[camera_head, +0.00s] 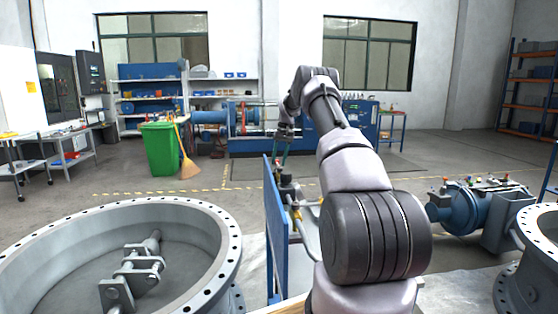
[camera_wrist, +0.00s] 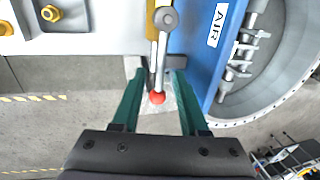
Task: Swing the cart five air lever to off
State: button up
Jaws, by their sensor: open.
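In the wrist view the lever (camera_wrist: 161,52) is a thin metal bar with a round pivot end at the top and a red ball (camera_wrist: 157,98) at its near end. A white AIR label (camera_wrist: 217,25) is on the blue panel (camera_wrist: 196,62) to its right. My gripper (camera_wrist: 160,76) is open, with one green finger on each side of the lever. I cannot tell whether either finger touches it. In the head view my gripper (camera_head: 282,157) is above the fittings beside the blue panel (camera_head: 274,229). The lever is not clear there.
A large grey flanged ring (camera_head: 222,232) stands left of the panel, close to it. Another flanged ring (camera_head: 540,235) and a blue valve body (camera_head: 466,208) are at the right. A green bin (camera_head: 160,149) and broom stand farther back on open floor.

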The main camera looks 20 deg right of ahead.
grip_shut()
dwell(1.4)
